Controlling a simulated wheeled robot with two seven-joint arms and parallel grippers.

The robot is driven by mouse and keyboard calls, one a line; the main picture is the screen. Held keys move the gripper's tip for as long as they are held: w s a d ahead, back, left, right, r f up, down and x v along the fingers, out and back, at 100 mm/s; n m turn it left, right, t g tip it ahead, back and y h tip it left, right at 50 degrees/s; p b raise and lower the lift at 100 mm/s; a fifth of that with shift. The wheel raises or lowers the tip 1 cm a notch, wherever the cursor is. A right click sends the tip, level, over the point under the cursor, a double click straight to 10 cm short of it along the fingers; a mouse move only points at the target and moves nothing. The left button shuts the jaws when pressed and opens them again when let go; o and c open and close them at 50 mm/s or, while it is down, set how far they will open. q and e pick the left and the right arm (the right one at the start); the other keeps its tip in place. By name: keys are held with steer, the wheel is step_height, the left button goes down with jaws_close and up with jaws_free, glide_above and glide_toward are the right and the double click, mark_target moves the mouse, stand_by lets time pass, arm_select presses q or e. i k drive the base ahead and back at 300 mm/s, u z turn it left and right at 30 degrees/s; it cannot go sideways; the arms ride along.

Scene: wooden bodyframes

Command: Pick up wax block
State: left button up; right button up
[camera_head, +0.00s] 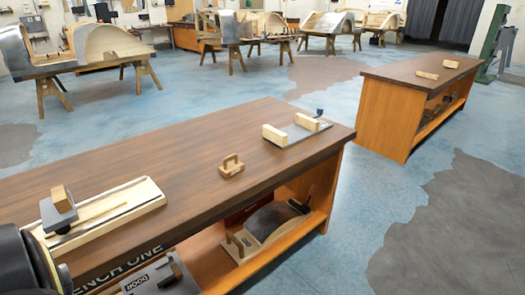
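I cannot tell for sure which thing is the wax block. A small brown block with a raised loop-like top (231,166) sits alone near the middle of the near bench top. Two pale yellowish blocks, one on the left (275,135) and one on the right (307,122), are at a dark flat plate (295,133) toward the bench's far end. Neither my left nor my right gripper's fingers show.
The near bench (150,140) also bears a pale wooden board (135,198) with a grey block (58,213). Its lower shelf holds a curved grey form (268,222). A second bench (410,73) with small pale blocks stands beyond open floor (390,190). Wooden body frames stand behind.

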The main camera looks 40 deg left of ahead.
mark_target(229, 169)
steer(key=u, duration=0.6)
steer(key=i, duration=1.25)
steer(key=u, duration=1.15)
